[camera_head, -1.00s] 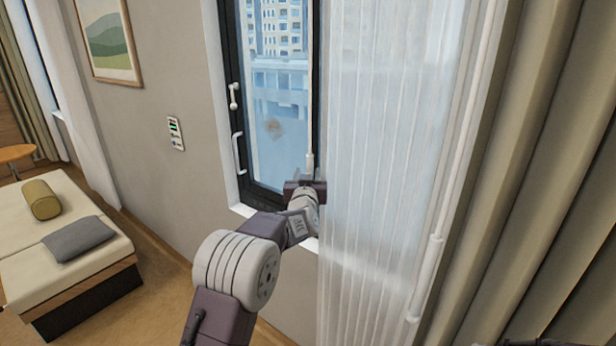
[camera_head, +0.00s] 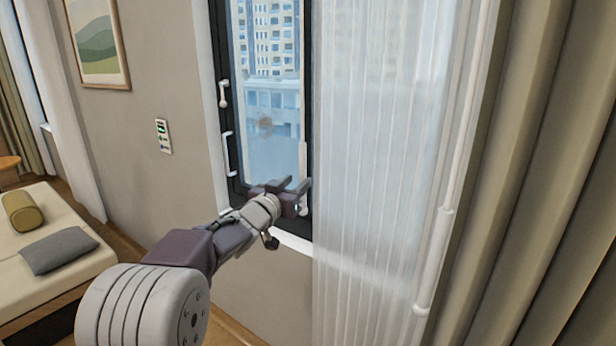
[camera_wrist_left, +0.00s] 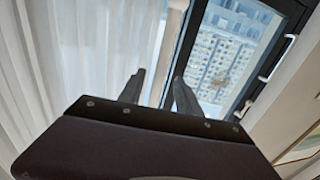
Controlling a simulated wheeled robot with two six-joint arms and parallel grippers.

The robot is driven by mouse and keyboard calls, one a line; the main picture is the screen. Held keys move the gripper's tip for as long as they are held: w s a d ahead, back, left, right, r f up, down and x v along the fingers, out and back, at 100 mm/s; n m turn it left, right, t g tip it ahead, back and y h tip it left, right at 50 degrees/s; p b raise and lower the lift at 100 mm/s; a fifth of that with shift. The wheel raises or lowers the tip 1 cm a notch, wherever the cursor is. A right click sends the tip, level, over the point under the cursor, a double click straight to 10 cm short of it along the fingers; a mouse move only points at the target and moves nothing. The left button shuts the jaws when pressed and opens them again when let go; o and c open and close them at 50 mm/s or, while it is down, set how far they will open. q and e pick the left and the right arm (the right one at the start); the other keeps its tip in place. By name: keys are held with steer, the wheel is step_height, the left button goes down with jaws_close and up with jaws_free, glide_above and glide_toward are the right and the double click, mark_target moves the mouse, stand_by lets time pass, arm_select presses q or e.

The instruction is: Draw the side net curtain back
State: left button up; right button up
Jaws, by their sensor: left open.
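The white net curtain (camera_head: 375,150) hangs in pleats over the right part of the window; its left edge is near the window's middle. A slim white rod (camera_head: 303,160) hangs along that edge. My left gripper (camera_head: 298,195) is open at the rod's lower end, in front of the lower window frame. My right gripper is not in view.
The dark-framed window (camera_head: 265,100) has white handles (camera_head: 224,94) at its left. A heavy beige curtain (camera_head: 545,150) and a second white rod (camera_head: 432,250) are at the right. A wall panel (camera_head: 163,136), a picture (camera_head: 98,42) and a bed (camera_head: 70,280) stand farther left.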

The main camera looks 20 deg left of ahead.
arm_select(q)
steer(key=w+d+p, duration=0.1)
steer(key=w, duration=0.6)
steer(key=shift+w, duration=0.35)
steer(key=shift+f, duration=0.1)
steer(key=shift+d, duration=0.1)
jaws_close()
stand_by(0.7)
